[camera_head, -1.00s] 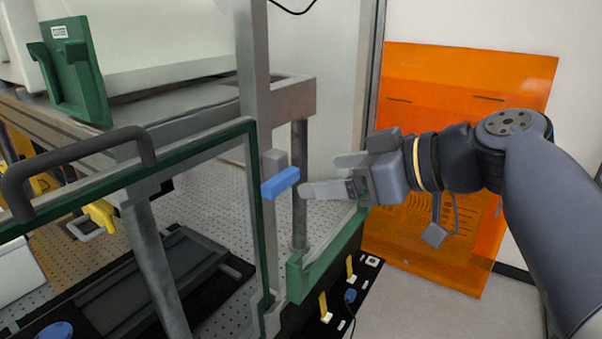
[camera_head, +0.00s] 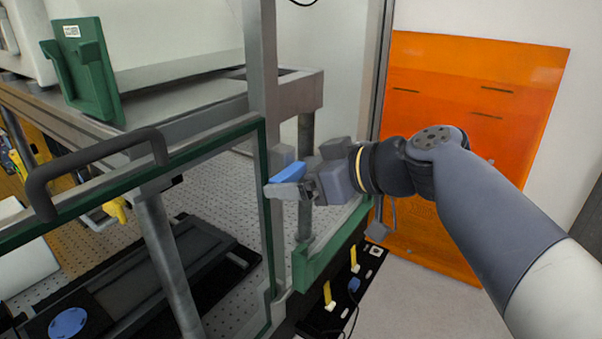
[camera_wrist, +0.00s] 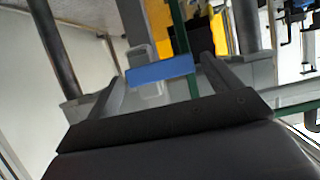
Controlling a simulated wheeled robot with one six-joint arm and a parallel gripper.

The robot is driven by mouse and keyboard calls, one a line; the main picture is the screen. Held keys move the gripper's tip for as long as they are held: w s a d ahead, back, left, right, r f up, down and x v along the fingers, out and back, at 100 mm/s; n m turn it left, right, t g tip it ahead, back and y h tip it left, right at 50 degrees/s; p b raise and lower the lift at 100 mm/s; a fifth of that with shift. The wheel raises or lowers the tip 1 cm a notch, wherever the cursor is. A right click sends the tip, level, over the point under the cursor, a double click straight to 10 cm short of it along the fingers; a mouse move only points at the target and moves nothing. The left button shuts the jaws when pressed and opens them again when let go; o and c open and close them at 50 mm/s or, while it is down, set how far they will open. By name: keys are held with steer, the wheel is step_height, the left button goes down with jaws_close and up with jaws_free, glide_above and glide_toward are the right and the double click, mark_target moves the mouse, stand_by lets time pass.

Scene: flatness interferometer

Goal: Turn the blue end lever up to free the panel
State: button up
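The blue end lever (camera_head: 288,173) sticks out from a small grey block on the metal post beside the panel's right edge. It looks about level. The panel is clear with a green frame (camera_head: 265,200) and a dark handle (camera_head: 95,165). My gripper (camera_head: 284,180) is at the lever, with one finger in front of and just below it; the other finger is hidden in the head view. In the wrist view the blue lever (camera_wrist: 160,72) lies between the two spread fingers of my gripper (camera_wrist: 161,70), with gaps on both sides.
A green bracket (camera_head: 85,70) stands on the grey bench at the left. A green lower rail (camera_head: 330,245) and a dark post are close to my gripper. An orange sheet (camera_head: 480,130) leans on the wall behind my arm. Floor at the lower right is clear.

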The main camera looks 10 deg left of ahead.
mark_target(287, 159)
steer(key=c, duration=0.8)
steer(key=shift+o, duration=0.2)
steer(key=m, duration=0.1)
steer(key=m+g, duration=0.1)
steer(key=b, duration=0.1)
steer(key=shift+w+d+r+m+y, duration=0.15)
steer(key=shift+w+r+m+y, duration=0.15)
steer(key=shift+r+m+y, duration=0.1)
steer(key=m+g+y, duration=0.1)
steer(key=m, duration=0.1)
steer(key=w+m+g+y, duration=0.1)
steer(key=m, duration=0.1)
steer(key=w+m+g+y, duration=0.1)
steer(key=m, duration=0.2)
steer(key=shift+d+r+g, duration=0.4)
steer(key=shift+w+d+f+m+y, duration=0.15)
steer(key=shift+m+y, duration=0.2)
steer(key=shift+m, duration=0.45)
steer(key=shift+w+r+m+y, duration=0.1)
steer(key=shift+m+y, duration=0.25)
steer(key=shift+m, duration=0.45)
steer(key=shift+f, duration=0.1)
